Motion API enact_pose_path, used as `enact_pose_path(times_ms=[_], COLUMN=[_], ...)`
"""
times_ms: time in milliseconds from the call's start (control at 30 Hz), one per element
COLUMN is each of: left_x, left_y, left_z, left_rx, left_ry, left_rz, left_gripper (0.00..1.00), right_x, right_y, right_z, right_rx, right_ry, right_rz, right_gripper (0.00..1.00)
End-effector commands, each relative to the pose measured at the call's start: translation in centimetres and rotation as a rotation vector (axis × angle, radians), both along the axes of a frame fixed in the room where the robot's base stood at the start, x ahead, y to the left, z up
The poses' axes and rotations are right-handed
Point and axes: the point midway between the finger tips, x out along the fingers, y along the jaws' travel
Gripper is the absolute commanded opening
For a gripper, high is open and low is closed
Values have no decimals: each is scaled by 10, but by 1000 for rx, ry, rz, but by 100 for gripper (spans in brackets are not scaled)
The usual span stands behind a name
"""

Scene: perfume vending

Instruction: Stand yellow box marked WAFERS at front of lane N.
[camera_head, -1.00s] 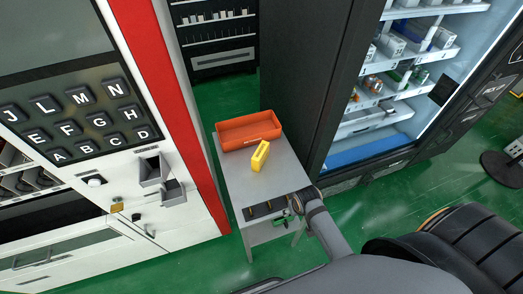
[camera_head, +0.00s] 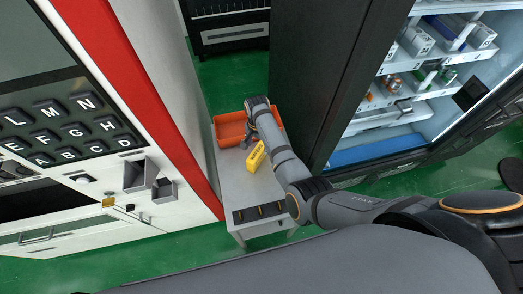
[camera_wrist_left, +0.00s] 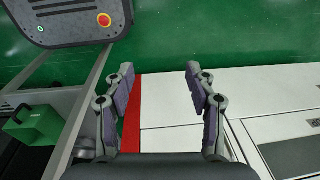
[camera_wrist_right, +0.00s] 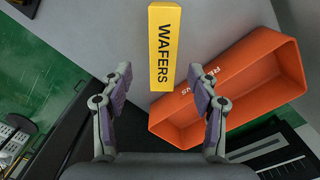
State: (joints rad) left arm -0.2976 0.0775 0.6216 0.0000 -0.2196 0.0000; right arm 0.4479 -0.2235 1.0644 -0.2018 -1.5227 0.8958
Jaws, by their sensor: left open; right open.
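My left gripper (camera_wrist_left: 160,75) is open and empty, over green floor and a white cabinet. Lane N is not clearly visible; an N key (camera_head: 85,103) shows on the keypad.
The orange bin (camera_head: 229,131) sits at the table's back. Dark slots (camera_head: 262,211) line its front edge. A red and white machine (camera_head: 150,110) stands left. A dark vending cabinet with lit, stocked shelves (camera_head: 420,88) stands open on the right.

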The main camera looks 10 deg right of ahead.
Motion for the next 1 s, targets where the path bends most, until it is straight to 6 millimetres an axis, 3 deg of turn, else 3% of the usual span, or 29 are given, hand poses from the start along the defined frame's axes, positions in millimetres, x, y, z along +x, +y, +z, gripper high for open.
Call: enact_pose_path(times_ms=[167, 467, 767, 1000], left_x=[0, -11, 0, -2], left_y=[0, 6, 2, 2], left_z=[-8, -60, -68, -114], left_rx=[0, 8, 2, 2], left_ry=[1, 17, -1, 1], left_rz=[0, -2, -1, -1], left_gripper=[56, 56, 56, 56], right_x=[0, 0, 0, 5], right_y=[1, 1, 1, 3], right_z=[-8, -55, -61, -95], right_rx=[0, 1, 1, 1], right_ry=[1, 1, 1, 1], right_rz=[-1, 0, 1, 1], right_gripper=[60, 60, 60, 60])
